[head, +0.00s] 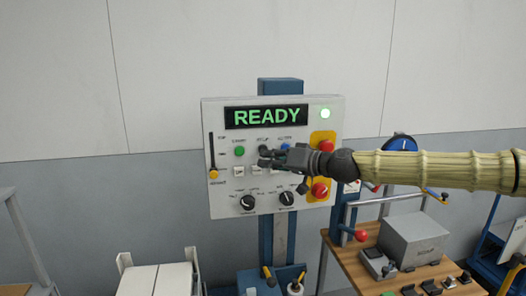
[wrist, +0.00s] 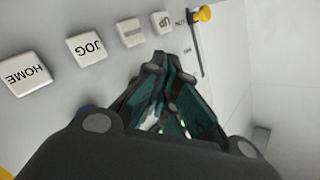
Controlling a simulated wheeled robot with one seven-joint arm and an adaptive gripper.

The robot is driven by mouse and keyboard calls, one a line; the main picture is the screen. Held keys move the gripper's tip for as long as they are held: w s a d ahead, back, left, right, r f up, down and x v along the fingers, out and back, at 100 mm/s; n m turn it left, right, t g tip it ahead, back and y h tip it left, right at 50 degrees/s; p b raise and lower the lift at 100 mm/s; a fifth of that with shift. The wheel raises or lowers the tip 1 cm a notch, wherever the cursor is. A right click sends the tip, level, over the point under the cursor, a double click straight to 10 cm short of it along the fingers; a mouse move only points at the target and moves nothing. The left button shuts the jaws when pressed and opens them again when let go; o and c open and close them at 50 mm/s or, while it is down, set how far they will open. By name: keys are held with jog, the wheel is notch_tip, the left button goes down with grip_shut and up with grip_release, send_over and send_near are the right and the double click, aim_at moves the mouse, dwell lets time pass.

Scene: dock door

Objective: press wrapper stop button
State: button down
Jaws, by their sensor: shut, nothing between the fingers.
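The control panel (head: 222,122) faces me on a blue post, with a lit green READY display (head: 266,116). Below the display are a green button (head: 239,151) and a blue button (head: 285,147), with a dark button (head: 263,148) between them; their small labels are hard to read, so I cannot tell which is stop. My gripper (head: 264,158) is shut and empty, its tips just below the dark button. In the wrist view its shut fingers (wrist: 172,62) are close to the panel face; contact is unclear. My gripper hides part of the lower button row.
Red buttons on yellow plates (head: 326,147) (head: 320,190) are at the panel's right. Two black knobs (head: 247,203) (head: 286,198) sit below. White HOME (wrist: 30,74) and JOG (wrist: 86,47) keys and a yellow-knobbed slider (wrist: 202,14) are near the fingers. A wooden bench (head: 345,262) stands right.

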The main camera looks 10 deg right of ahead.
jog(key=shift+w+b, duration=0.9)
dwell(1.1)
jog(key=shift+s, duration=0.9)
jog(key=shift+s, duration=0.1)
jog(key=s, duration=0.5)
jog(key=shift+p, duration=0.35)
jog(key=shift+w, duration=0.1)
dwell(0.5)
